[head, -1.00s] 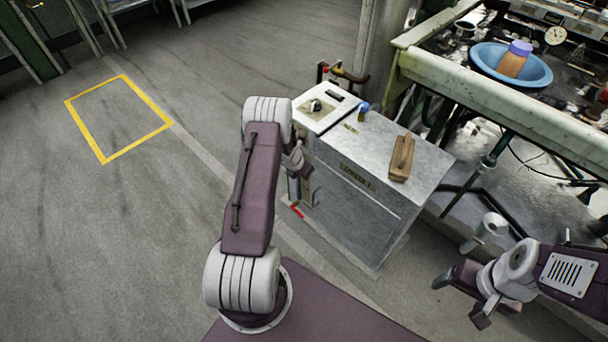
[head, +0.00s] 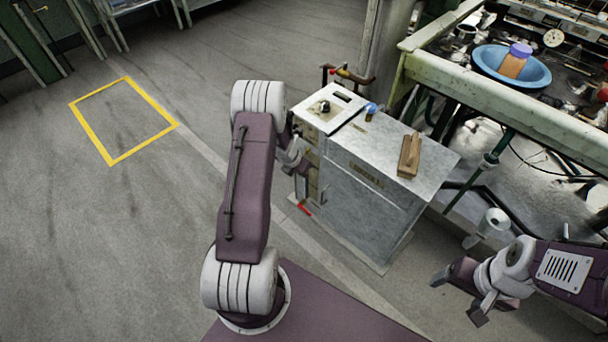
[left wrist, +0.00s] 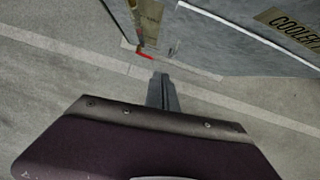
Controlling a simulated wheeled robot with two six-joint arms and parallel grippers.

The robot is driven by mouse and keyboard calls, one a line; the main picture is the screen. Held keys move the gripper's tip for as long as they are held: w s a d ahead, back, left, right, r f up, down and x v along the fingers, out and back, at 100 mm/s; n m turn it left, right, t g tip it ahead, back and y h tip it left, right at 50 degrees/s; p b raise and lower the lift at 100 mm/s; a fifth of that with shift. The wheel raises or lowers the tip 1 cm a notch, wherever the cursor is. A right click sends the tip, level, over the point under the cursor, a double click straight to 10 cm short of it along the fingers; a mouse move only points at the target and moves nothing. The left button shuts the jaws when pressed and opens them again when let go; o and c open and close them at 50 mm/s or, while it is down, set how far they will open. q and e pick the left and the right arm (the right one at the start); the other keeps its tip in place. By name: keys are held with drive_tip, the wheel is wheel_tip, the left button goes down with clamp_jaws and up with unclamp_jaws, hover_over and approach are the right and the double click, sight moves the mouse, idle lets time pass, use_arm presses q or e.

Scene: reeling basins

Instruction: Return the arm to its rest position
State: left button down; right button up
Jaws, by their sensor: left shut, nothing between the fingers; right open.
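My left arm stands up in the left middle of the head view. Its gripper (head: 297,160) is mostly hidden behind the arm link, close to the near left side of the grey cabinet (head: 365,205). In the left wrist view the left gripper's fingers (left wrist: 161,92) are together with nothing between them, over the floor beside the cabinet. My right gripper (head: 460,297) is at the lower right of the head view, its fingers apart and empty above the floor.
A wooden block with a handle (head: 409,157) and a small blue-topped object (head: 371,110) are on the cabinet. A blue basin (head: 490,60) holding an orange jar (head: 514,62) is on the bench at upper right. Bare floor with a yellow outline (head: 110,160) lies left.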

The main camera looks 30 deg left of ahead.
use_arm(q)
drive_tip(key=shift+v, duration=0.9)
use_arm(e)
drive_tip(key=shift+r, duration=0.35)
drive_tip(key=shift+s+a, duration=0.1)
